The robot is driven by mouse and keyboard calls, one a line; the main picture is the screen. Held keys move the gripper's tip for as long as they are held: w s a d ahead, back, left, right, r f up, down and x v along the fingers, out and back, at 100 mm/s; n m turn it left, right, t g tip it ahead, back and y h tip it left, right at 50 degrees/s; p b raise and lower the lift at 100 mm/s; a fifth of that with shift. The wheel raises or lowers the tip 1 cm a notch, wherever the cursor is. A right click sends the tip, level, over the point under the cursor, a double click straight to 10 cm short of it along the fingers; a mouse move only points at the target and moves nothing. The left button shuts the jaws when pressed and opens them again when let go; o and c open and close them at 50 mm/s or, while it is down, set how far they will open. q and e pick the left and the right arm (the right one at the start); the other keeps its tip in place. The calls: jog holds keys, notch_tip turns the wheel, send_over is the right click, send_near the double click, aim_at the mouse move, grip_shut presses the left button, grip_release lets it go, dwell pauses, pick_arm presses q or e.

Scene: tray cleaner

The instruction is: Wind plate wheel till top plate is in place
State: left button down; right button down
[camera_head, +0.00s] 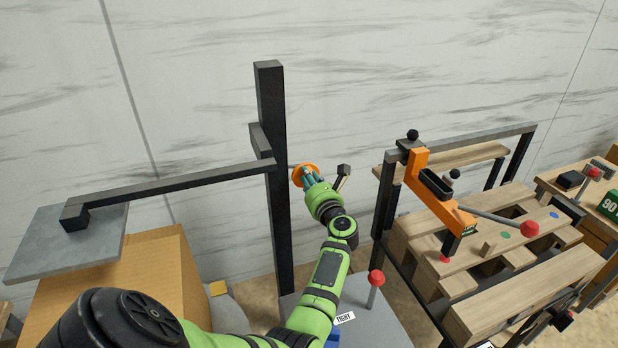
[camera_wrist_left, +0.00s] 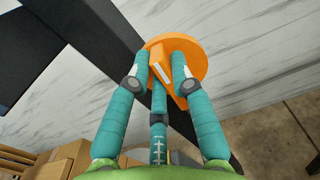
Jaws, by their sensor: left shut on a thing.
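The orange plate wheel (camera_head: 305,175) is mounted on the dark upright post (camera_head: 271,150). In the left wrist view the wheel (camera_wrist_left: 195,52) is an orange disc with a raised grip bar (camera_wrist_left: 166,76) across it. My left gripper (camera_head: 311,178) is at the wheel, and its teal fingers (camera_wrist_left: 159,72) are closed on the bar from both sides. The grey top plate (camera_head: 40,240) hangs from the end of a dark arm (camera_head: 180,187) that reaches left from the post. It is above a cardboard box (camera_head: 160,262). My right gripper does not show.
A lever with a red ball (camera_head: 376,278) stands on a grey surface by a "TIGHT" label (camera_head: 345,317). To the right is a wooden pallet (camera_head: 480,240) with an orange clamp arm (camera_head: 430,195) and red-tipped handle (camera_head: 529,229). A marble-patterned wall is behind.

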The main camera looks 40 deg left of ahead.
pick_arm(q)
jog(key=f+m+p, duration=0.1)
jog(key=m, duration=0.8)
jog(key=w+m+p, duration=0.1)
jog(key=m+p, duration=0.1)
jog(key=m, duration=0.7)
jog(key=f+m+p, duration=0.1)
jog(key=m, duration=0.8)
jog(key=shift+w+d+f+p, duration=0.2)
jog(key=shift+w+f+p, duration=0.1)
jog(key=shift+f+p, duration=0.1)
jog(key=shift+r, duration=0.1)
jog(key=c, duration=1.1)
grip_release()
jog(key=shift+f, duration=0.2)
